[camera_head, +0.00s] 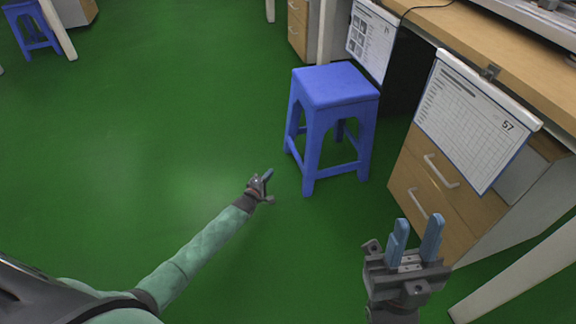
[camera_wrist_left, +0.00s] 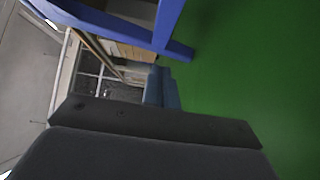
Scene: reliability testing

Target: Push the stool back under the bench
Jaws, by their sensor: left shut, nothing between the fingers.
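The blue plastic stool (camera_head: 335,88) stands upright on the green floor, in front of the bench opening at the right of the head view. Its far side is close to the dark space under the bench (camera_head: 445,22). My left gripper (camera_head: 267,176) is shut and empty, low and just left of the stool's front leg, apart from it in the picture. In the left wrist view, blue stool legs (camera_wrist_left: 168,25) show at the top, beyond the shut fingers (camera_wrist_left: 162,88). My right gripper (camera_head: 417,238) is open and empty, in front of the bench drawers.
A wooden drawer cabinet (camera_head: 440,185) with a hanging chart (camera_head: 475,120) stands right of the stool. Another chart (camera_head: 371,38) hangs behind it. A white bench leg (camera_head: 515,275) is at lower right. Floor at left is clear; another blue stool (camera_head: 33,30) is far left.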

